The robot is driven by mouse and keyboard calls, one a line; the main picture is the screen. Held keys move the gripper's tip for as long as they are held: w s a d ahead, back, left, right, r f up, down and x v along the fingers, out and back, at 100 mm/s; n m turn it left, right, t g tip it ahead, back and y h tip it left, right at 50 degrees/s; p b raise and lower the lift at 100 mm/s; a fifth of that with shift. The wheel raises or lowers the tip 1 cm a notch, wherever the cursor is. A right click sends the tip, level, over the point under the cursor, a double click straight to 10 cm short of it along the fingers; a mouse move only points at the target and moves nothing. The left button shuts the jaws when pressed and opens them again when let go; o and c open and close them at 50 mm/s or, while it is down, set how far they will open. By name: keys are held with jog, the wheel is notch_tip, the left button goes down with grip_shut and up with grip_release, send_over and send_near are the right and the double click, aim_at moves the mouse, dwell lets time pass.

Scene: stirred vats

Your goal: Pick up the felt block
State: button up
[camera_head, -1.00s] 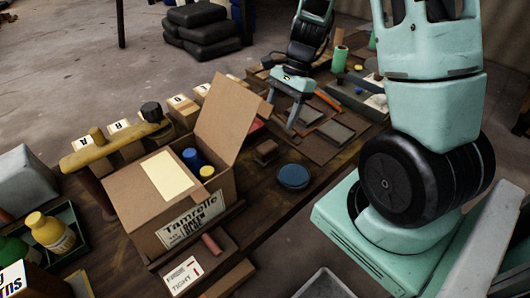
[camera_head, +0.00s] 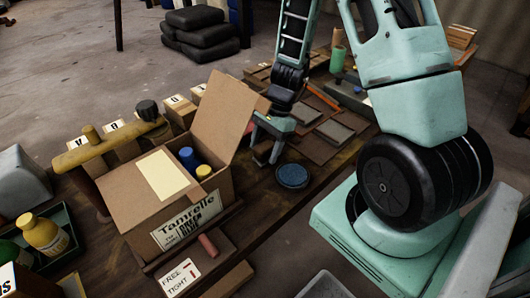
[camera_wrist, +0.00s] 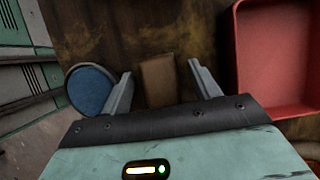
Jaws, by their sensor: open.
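A small brown block, which looks like the felt block (camera_wrist: 158,80), lies on the dark wooden bench in the wrist view. My gripper (camera_wrist: 160,70) is open, with one finger on either side of the block and a gap visible at each side. Its near end is cut off by the gripper body. I cannot tell how high the fingertips are above the bench. In the head view my gripper (camera_head: 264,158) is low over the bench, right of the cardboard box, and hides most or all of the block.
A round blue disc (camera_head: 292,176) lies close by; it is just outside the left finger in the wrist view (camera_wrist: 90,90). A red tray (camera_wrist: 278,60) stands close on the right there. The open cardboard box (camera_head: 150,205) holds bottles. Flat grey pads (camera_head: 334,132) lie farther back.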

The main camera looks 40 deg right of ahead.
aim_at(265, 145)
jog(key=c, duration=1.1)
jog(key=shift+r, duration=0.1)
notch_tip(265, 145, up, 10)
jog(key=shift+f+p, duration=0.1)
jog(key=shift+p, duration=0.9)
jog(key=o, duration=0.4)
jog(key=shift+c, duration=1.3)
